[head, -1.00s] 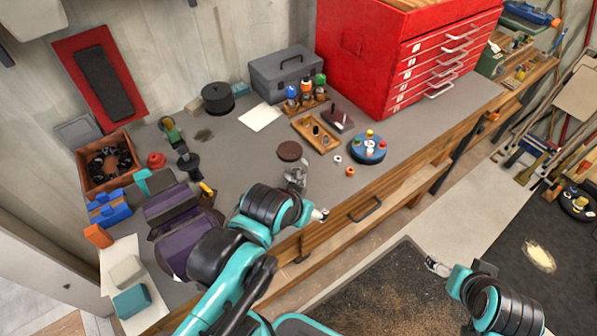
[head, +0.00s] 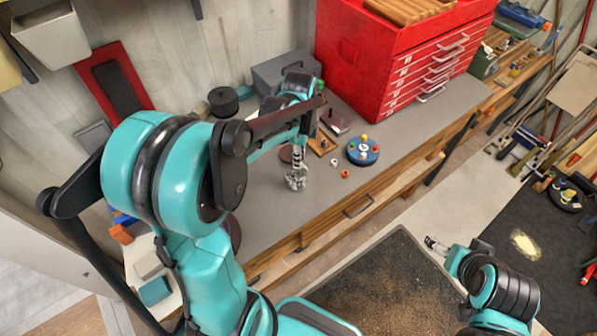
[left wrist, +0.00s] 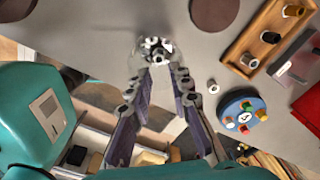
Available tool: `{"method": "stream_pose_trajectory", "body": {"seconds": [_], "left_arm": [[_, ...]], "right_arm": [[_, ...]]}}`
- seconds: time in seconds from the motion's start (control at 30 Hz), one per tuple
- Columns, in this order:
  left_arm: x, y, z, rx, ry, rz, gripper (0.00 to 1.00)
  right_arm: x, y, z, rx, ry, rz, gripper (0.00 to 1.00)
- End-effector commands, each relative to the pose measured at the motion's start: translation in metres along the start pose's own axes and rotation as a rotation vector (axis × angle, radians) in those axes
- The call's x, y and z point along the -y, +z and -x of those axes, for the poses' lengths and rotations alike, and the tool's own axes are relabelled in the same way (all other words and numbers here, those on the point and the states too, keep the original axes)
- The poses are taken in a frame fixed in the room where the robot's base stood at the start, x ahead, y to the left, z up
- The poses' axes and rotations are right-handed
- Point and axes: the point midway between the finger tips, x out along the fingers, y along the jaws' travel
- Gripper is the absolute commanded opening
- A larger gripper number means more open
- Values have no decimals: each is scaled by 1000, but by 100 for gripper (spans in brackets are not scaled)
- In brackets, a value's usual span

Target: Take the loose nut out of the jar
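A small clear jar with shiny metal pieces inside (left wrist: 153,46) stands on the grey bench. In the head view the jar (head: 296,183) is partly hidden by my left gripper (head: 297,162), which points down over it. In the left wrist view, my left gripper's two fingers (left wrist: 163,72) are apart, with the tips at the near side of the jar. I see nothing held between them. I cannot tell the loose nut clearly from the other shine in the jar. My right gripper (head: 436,244) is far from the bench, over the floor side; its fingers are too small to read.
A brown round disc (left wrist: 213,12) lies beyond the jar. A blue round tray with coloured knobs (head: 362,151), a white ring (left wrist: 212,87) and an orange ring (head: 345,173) lie to the right. A wooden tray (left wrist: 268,38) and red drawer cabinet (head: 375,55) stand farther back.

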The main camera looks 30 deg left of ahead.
Motion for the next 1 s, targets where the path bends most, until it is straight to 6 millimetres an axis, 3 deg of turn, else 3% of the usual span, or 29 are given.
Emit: {"method": "stream_pose_trajectory", "body": {"seconds": [0.5, 0.77, 0.87, 1.0], "left_arm": [[-1, 6, -69, 0, -2, 2, 20], [-1, 6, -72, 0, -2, 2, 20], [-1, 6, -72, 0, -2, 2, 0], [-1, 6, -71, 0, -2, 2, 0]], "right_arm": [[0, 11, -16, 0, 0, 0, 82], [0, 11, -15, 0, 0, 0, 82], [0, 11, -15, 0, 0, 0, 82], [0, 11, -15, 0, 0, 0, 82]]}}
